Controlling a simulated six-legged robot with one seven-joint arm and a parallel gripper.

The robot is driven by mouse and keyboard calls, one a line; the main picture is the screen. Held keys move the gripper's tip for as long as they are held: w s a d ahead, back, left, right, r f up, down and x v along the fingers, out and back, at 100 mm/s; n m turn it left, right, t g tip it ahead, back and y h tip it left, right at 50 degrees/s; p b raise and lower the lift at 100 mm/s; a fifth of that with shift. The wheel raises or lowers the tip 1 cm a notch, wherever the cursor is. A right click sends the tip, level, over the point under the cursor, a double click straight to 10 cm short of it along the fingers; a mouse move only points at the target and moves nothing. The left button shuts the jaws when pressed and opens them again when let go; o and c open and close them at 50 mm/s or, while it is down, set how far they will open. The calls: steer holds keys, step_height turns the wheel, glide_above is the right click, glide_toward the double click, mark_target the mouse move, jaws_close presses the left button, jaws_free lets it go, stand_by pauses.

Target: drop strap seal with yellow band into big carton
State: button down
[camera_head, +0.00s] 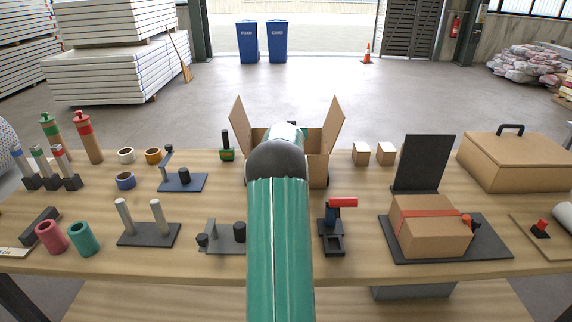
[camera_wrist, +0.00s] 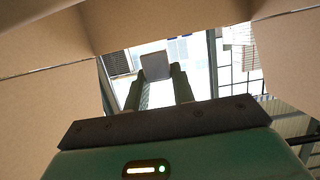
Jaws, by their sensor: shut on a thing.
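The big carton (camera_head: 318,142) stands open at the back middle of the table, its side flaps raised. My arm covers most of its front and hides my gripper in the body view. In the wrist view my gripper (camera_wrist: 160,72) is shut on a small grey piece, the strap seal (camera_wrist: 151,65), at its fingertips. No yellow band shows on the side I see. Brown cardboard of the carton (camera_wrist: 160,22) fills the top and sides of the wrist view, around the fingers. I cannot tell how deep the seal is relative to the carton's rim.
A black-handled green tool (camera_head: 227,149) stands left of the carton, and small boxes (camera_head: 361,154) stand right. A red-topped clamp (camera_head: 335,225) and a strapped box (camera_head: 428,232) are at front right. Stands, tape rolls and tubes crowd the left.

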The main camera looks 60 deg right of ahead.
steer(key=shift+a+f, duration=0.1)
steer(key=shift+f, duration=0.85)
steer(key=c, duration=1.1)
jaws_free()
steer(key=v, duration=1.3)
steer(key=shift+s+a, duration=0.2)
steer(key=shift+a, duration=0.1)
steer(key=shift+r, duration=0.15)
